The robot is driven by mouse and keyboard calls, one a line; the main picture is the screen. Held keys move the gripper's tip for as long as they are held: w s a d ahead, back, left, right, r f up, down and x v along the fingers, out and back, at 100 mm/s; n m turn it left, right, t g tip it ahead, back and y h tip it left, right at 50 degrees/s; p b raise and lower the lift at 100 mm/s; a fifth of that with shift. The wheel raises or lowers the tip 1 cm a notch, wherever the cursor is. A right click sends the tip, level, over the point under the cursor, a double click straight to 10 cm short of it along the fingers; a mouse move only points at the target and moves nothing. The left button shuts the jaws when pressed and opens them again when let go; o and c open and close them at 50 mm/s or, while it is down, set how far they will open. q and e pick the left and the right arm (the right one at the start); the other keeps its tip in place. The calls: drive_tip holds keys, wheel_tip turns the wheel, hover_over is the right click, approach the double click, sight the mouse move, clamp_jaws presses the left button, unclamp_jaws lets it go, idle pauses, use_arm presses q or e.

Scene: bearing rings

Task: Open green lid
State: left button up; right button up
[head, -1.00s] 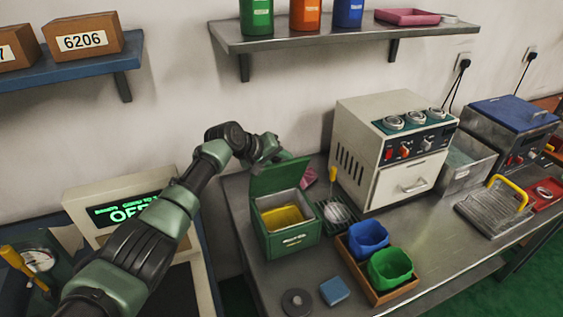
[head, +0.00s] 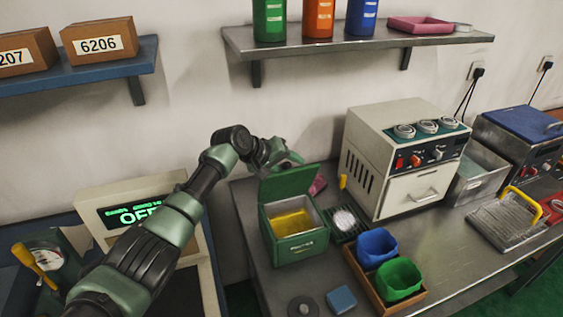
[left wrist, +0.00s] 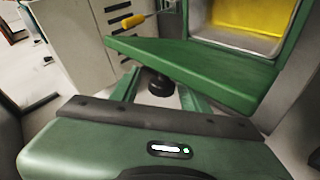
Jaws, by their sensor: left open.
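The green box (head: 297,246) stands on the grey bench, with yellow liquid (head: 291,222) inside. Its green lid (head: 290,183) is raised at the back edge, leaving the box open. My left gripper (head: 290,159) is just behind the lid, its fingertips mostly hidden in the head view. In the left wrist view, the lid (left wrist: 200,67) lies across the front of my left gripper (left wrist: 158,92). The fingers are apart, with a dark round knob (left wrist: 159,84) between them. I cannot tell whether they touch it. My right gripper is not in view.
A cream machine (head: 400,165) stands right of the box. A black rack (head: 347,222) and a wooden tray (head: 382,297) with blue and green bins sit close by. A grey disc (head: 303,307) and blue block (head: 341,299) lie in front. A shelf (head: 350,46) hangs above.

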use_arm(q)
drive_tip(key=shift+b+v, duration=0.35)
drive_tip(key=shift+v, duration=2.8)
